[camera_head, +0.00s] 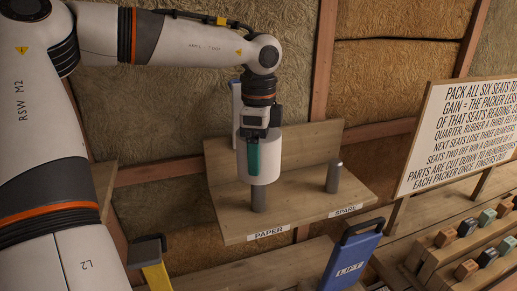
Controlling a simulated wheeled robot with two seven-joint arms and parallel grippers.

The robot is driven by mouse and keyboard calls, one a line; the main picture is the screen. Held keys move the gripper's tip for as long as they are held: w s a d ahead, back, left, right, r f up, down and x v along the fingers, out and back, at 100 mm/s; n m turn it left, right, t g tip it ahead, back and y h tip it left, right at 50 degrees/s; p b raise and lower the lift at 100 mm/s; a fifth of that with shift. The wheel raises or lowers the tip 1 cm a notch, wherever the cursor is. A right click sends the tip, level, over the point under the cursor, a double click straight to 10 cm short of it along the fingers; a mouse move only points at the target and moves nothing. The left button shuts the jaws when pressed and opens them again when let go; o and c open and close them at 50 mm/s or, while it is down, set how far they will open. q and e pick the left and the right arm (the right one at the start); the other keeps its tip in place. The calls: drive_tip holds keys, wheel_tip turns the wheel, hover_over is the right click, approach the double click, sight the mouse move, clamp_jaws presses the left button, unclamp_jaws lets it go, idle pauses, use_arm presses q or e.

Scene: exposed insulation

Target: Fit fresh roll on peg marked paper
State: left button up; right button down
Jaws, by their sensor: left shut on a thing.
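My left gripper (254,155) points down and is shut on a white roll (270,166), with a teal finger against the roll's front. The roll is upright over the grey peg (259,200) behind the "PAPER" label (269,232). The peg's lower part shows below the roll. I cannot tell whether the roll is around the peg's top or just above it. A second grey peg (333,178), bare, stands behind the "SPARE" label (345,210). Both pegs stand on a wooden shelf (300,205). My right gripper is not in view.
A blue panel marked "LIFT" (350,260) stands in front of the shelf. A yellow piece with a dark top (155,262) is at lower left. A text sign (460,130) and stepped wooden racks with several small blocks (467,228) are at right.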

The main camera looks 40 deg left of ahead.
sight(258, 189)
use_arm(q)
drive_tip(key=shift+b, duration=0.35)
idle(0.3)
drive_tip(key=shift+b, duration=0.6)
idle(1.2)
drive_tip(key=shift+f+b, duration=5)
drive_tip(key=shift+f, duration=0.15)
drive_tip(key=o, duration=1)
drive_tip(key=shift+r, duration=0.1)
wheel_tip(258, 189, up, 12)
